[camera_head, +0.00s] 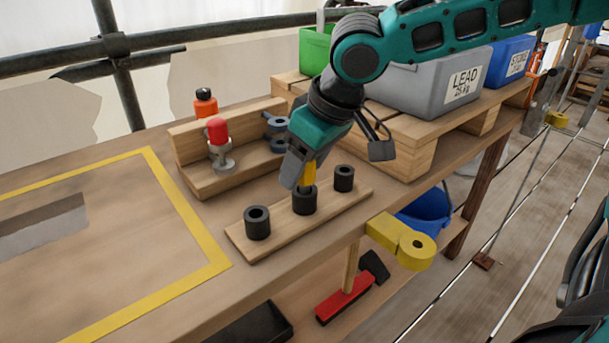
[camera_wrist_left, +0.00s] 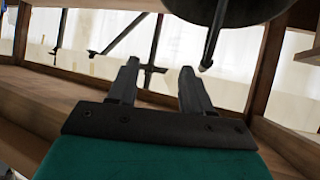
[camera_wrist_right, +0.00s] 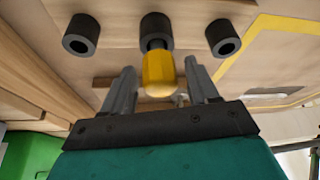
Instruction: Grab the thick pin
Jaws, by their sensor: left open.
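A pin with a yellow handle (camera_head: 309,174) stands in the middle black socket (camera_head: 305,203) of a wooden rack; I take it for the thick pin. In the right wrist view the yellow handle (camera_wrist_right: 158,75) lies between the fingers, with a gap on each side. Its dark shank enters the middle socket (camera_wrist_right: 156,27). My right gripper (camera_head: 302,172) is open and points down at the handle, partly hiding it in the head view. My left gripper (camera_wrist_left: 158,78) is open and empty in the left wrist view, and is outside the head view.
The rack's two outer sockets (camera_head: 257,223) and (camera_head: 344,178) look empty. Behind stands a wooden holder (camera_head: 215,180) with a red-topped tool (camera_head: 217,131). A grey LEAD crate (camera_head: 430,87) sits on a pallet. A yellow clamp (camera_head: 402,240) juts from the bench's front edge.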

